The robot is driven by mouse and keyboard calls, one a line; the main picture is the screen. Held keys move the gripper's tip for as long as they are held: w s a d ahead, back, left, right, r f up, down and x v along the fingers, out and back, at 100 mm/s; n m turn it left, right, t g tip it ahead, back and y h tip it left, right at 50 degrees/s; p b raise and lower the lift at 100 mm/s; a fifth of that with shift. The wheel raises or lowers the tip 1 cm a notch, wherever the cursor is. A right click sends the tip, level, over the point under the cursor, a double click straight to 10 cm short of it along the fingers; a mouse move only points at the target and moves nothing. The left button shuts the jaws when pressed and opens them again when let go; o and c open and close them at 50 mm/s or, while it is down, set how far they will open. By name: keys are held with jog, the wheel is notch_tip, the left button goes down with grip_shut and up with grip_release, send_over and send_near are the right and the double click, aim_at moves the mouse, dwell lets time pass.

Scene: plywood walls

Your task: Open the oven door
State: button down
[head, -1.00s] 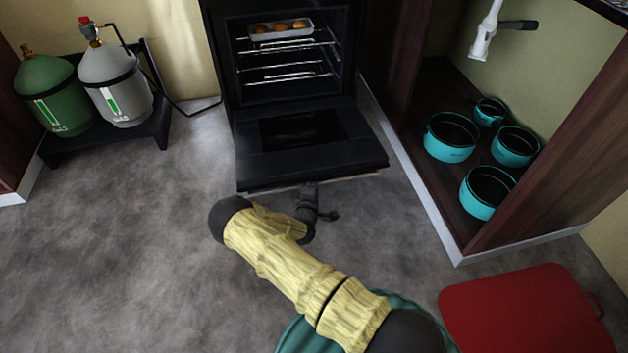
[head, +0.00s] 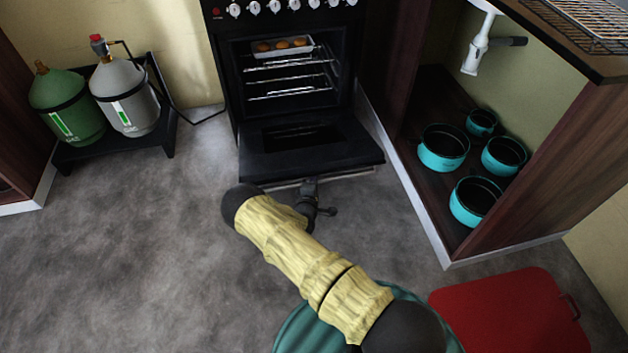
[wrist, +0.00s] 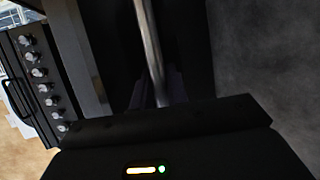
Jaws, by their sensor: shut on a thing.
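The black oven (head: 291,22) stands at the back middle in the head view. Its door (head: 340,149) is swung down, low and close to level, and the cavity with its wire racks is exposed. A silver handle bar runs along the door's front edge; it also shows in the wrist view as a metal bar (wrist: 150,45). My gripper (head: 309,186) is at the middle of that edge, shut on the handle. The fingers are mostly hidden in the wrist view by the dark gripper body. A tray of round brown food (head: 283,47) sits on the upper rack.
Two gas bottles (head: 124,97) stand on a low black stand at left. An open cupboard at right holds several teal pots (head: 444,147). A red board-like item (head: 510,310) lies at the lower right. The grey floor left of my arm is clear.

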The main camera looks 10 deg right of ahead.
jog(key=shift+w+r+p, duration=0.2)
jog(key=shift+r+p, duration=0.1)
jog(key=shift+r, duration=0.2)
jog(key=shift+w+r+p, duration=0.15)
jog(key=shift+r+p, duration=0.15)
jog(key=shift+r, duration=0.2)
jog(key=c, duration=1.4)
grip_release()
jog(key=shift+f, duration=0.15)
jog(key=shift+s+f, duration=0.1)
jog(key=shift+s, duration=0.1)
jog(key=p+v, duration=0.6)
jog(key=v, duration=1.1)
jog(key=shift+r, duration=0.2)
jog(key=shift+a, duration=0.1)
